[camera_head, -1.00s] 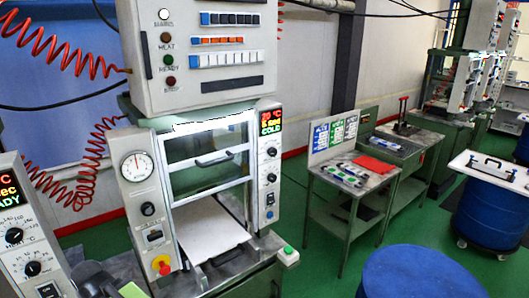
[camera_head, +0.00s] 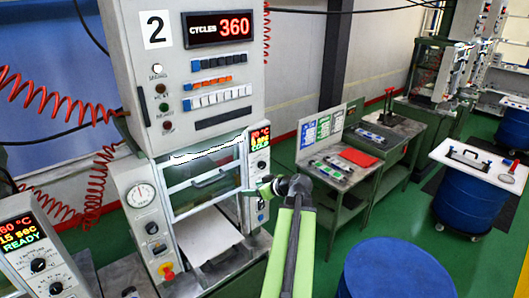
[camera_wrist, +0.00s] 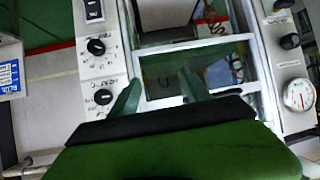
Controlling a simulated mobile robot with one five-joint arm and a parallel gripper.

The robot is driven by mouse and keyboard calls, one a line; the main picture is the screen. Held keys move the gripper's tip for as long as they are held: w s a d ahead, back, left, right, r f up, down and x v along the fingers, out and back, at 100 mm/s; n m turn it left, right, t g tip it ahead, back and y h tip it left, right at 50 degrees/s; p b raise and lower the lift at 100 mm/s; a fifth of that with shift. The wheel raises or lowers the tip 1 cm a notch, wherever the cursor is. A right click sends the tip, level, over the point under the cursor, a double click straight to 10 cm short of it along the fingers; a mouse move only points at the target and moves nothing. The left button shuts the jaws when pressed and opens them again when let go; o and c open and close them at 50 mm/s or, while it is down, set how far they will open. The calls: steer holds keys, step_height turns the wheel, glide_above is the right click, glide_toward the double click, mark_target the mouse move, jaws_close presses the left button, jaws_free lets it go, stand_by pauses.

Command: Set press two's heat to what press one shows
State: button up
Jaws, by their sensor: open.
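Press two (camera_head: 200,130), marked with a large 2, stands in the middle of the head view. Its small display (camera_head: 260,138) has a red top line, seemingly 20 °C, too small to be sure. Its heat knob (camera_head: 261,166) sits just below; it also shows in the wrist view (camera_wrist: 103,97), upside down. Press one's display (camera_head: 20,230) at the left edge reads 60 °C, 15 sec, READY; a leading digit may be cut off. My gripper (camera_head: 262,187) is open and empty before press two's right control column. In the wrist view its fingers (camera_wrist: 160,80) are apart, beside the heat knob.
Press two's second knob (camera_wrist: 96,46) lies near the heat knob. A dial gauge (camera_head: 140,195) and red button (camera_head: 168,272) are on its left column. A work table (camera_head: 335,175) stands to the right, with a blue drum (camera_head: 395,270) in front. Green floor between is clear.

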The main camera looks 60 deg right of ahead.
mark_target(263, 166)
steer(key=s+d+r+m+h+p, duration=0.1)
steer(key=s+d+r+h+p, duration=0.15)
steer(key=s+d+r, duration=0.6)
steer(key=shift+t+h, duration=0.4)
steer(key=shift+h, duration=0.05)
steer(key=b+x, duration=0.2)
steer(key=x, duration=0.3)
steer(key=f+b+x, duration=0.1)
steer(key=b+x, duration=0.2)
steer(key=x, duration=0.3)
steer(key=s+f+b+x, duration=0.1)
steer(key=b+x, duration=0.1)
steer(key=x, duration=0.4)
steer(key=shift+s+f+b, duration=0.1)
steer(key=shift+f+b, duration=0.1)
steer(key=shift+b, duration=0.1)
jaws_close()
